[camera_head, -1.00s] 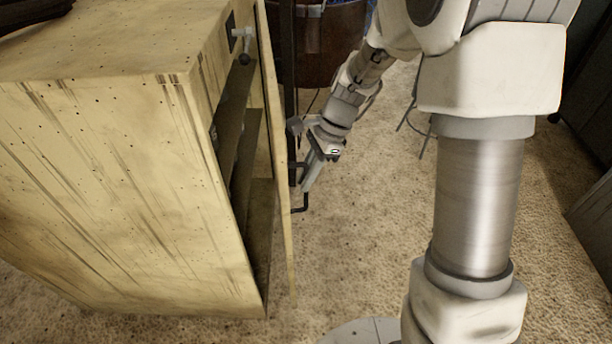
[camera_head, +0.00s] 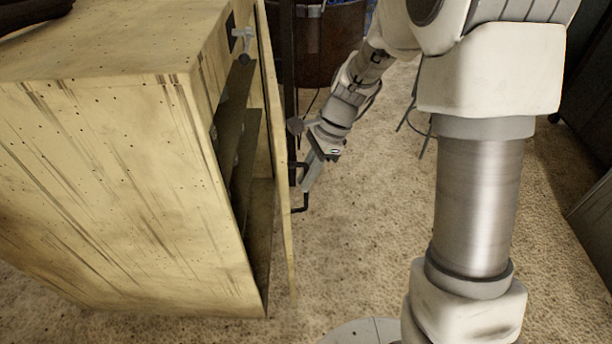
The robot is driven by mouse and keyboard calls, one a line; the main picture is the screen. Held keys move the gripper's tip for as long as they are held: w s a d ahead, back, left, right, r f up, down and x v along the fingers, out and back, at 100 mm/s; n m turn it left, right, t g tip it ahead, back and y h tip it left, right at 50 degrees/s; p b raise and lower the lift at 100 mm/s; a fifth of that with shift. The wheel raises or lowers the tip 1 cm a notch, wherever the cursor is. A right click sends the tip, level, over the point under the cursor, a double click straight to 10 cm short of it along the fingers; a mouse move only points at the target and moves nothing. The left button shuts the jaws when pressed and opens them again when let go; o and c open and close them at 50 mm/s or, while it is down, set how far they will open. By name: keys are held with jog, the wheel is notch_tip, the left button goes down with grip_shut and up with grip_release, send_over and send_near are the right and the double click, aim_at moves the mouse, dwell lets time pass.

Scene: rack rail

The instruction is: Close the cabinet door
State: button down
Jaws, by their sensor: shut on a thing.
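The wooden cabinet (camera_head: 110,180) stands at the left, pale yellow with dark streaks. Its door (camera_head: 277,150) is partly open and seen almost edge-on, with a gap between it and the cabinet front. Dark shelves (camera_head: 238,165) show through the gap. A black handle (camera_head: 301,208) sticks out from the door's outer face. My gripper (camera_head: 308,182) is at the door's outer side, shut on the handle. The exact contact of the fingers is small and partly hidden.
A dark brown round container (camera_head: 325,45) stands behind my gripper at the back. A small lever (camera_head: 243,45) juts from the cabinet's upper front. Carpeted floor (camera_head: 355,240) is clear between the door and my arm's column. Dark furniture stands at the right edge.

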dwell(0.3)
jog(key=s+a+p, duration=0.1)
jog(key=a+p, duration=0.1)
jog(key=a, duration=0.8)
jog(key=shift+a+p, duration=0.25)
jog(key=shift+p, duration=0.15)
jog(key=shift+r, duration=0.1)
jog(key=c, duration=0.9)
grip_release()
jog(key=shift+s+a, duration=0.1)
jog(key=shift+a, duration=0.05)
jog(key=shift+r, duration=0.1)
jog(key=p+v, duration=0.1)
jog(key=v, duration=0.4)
jog(key=p+v, duration=0.1)
jog(key=v, duration=0.5)
jog(key=p+v, duration=0.1)
jog(key=v, duration=0.5)
jog(key=shift+d+p, duration=0.3)
jog(key=shift+d, duration=0.05)
jog(key=shift+r, duration=0.15)
